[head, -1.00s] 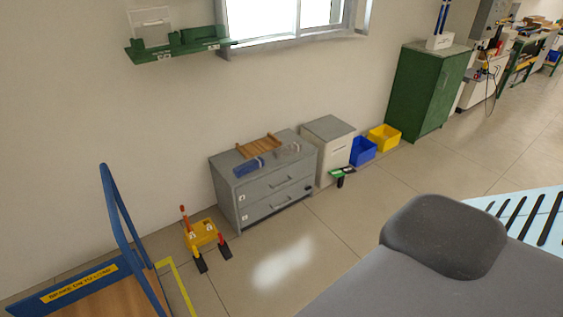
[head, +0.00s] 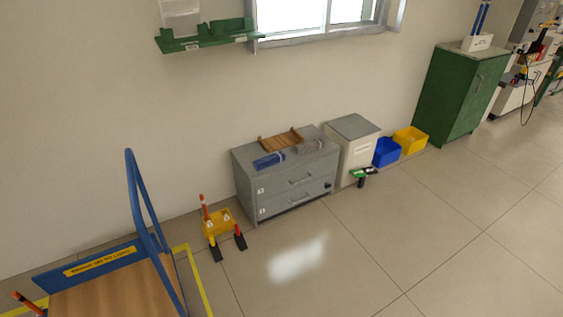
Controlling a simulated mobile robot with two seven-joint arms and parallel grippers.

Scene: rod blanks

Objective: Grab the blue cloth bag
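A blue rolled or folded item (head: 269,160), which looks like the blue cloth bag, lies on top of the grey two-drawer cabinet (head: 290,181) against the wall. It sits at the cabinet top's front left. A grey item (head: 310,147) lies to its right, and a wooden slatted rack (head: 281,140) lies behind it. The blue item is small, so its detail is hard to tell. Neither of my grippers is in view.
A blue cart (head: 130,270) stands at the lower left, beside a yellow and orange device (head: 218,222) on the floor. A white cabinet (head: 354,150), blue bin (head: 386,152), yellow bin (head: 410,140) and green cabinet (head: 462,92) line the wall.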

